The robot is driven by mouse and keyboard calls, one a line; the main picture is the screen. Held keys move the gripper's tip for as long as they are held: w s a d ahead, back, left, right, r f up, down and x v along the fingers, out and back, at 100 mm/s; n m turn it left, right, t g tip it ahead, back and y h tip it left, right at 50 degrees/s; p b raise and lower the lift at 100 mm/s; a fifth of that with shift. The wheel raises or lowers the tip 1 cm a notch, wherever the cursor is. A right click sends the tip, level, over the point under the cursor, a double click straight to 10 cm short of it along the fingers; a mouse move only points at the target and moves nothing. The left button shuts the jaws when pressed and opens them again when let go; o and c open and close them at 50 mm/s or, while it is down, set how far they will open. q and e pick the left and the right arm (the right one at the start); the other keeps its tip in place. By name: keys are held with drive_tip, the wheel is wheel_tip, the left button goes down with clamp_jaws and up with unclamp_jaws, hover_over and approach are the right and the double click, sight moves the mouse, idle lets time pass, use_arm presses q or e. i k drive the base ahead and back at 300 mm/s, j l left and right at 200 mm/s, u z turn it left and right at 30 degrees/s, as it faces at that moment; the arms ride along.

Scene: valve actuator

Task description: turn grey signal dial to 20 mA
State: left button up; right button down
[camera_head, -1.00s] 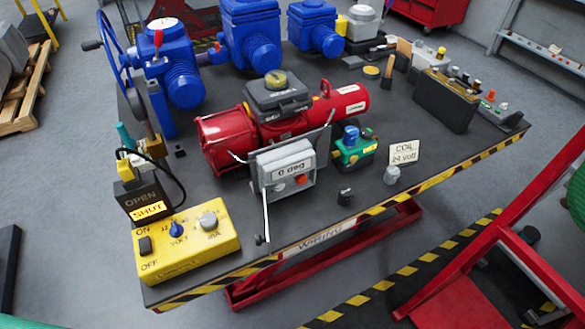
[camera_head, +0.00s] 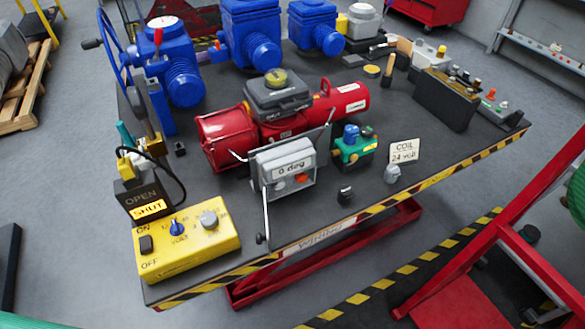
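The grey signal dial (camera_head: 209,219) sits at the right end of the top of the yellow control box (camera_head: 190,259), at the table's front left corner. Its exact setting is too small to read. A blue volt dial (camera_head: 176,228) is left of it, and a dark ON/OFF switch (camera_head: 146,244) is at the far left. Behind the box, a dark sign (camera_head: 141,194) reads OPEN and SHUT, with SHUT lit yellow. Neither of my grippers shows; nothing touches the dial.
A red actuator (camera_head: 222,138) with a grey "0 deg" display box (camera_head: 284,170) stands mid-table. Blue actuators (camera_head: 181,78) stand behind, and a "COIL 24 volt" card (camera_head: 404,151) is at right. The table edge has yellow-black stripes (camera_head: 440,178).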

sight(208, 221)
drive_tip(key=u, duration=1.15)
